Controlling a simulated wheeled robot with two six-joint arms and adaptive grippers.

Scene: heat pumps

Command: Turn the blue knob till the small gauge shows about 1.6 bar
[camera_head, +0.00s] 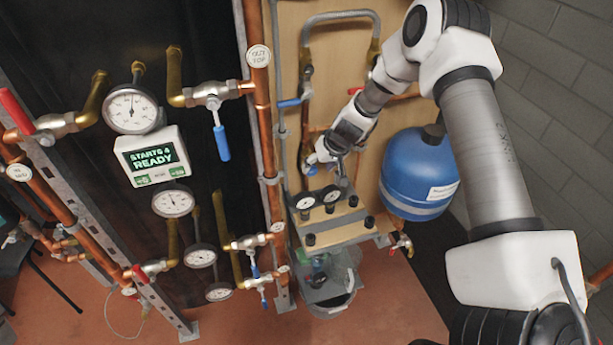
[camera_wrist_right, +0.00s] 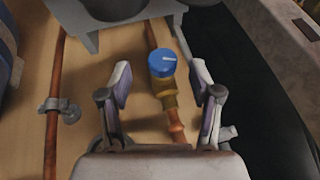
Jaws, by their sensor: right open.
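The blue knob (camera_wrist_right: 162,62) is a round cap on a brass fitting of a copper pipe in the right wrist view. My right gripper (camera_wrist_right: 160,77) is open. Its two fingers stand to the left and right of the knob in that view, with a gap on each side, and I see no contact. In the head view my right gripper (camera_head: 322,158) is by the wooden panel, above two small dark-rimmed gauges, one left (camera_head: 304,202) and one right (camera_head: 330,194). Their readings are too small to tell. The knob cannot be made out clearly there. My left gripper is not in view.
A blue tank (camera_head: 418,172) hangs right of the panel. A wooden block with black knobs (camera_head: 340,222) is below the gripper. Copper pipes (camera_head: 262,110), large gauges (camera_head: 130,108) and a green display (camera_head: 152,157) stand left. A clear bucket (camera_head: 328,290) is on the floor.

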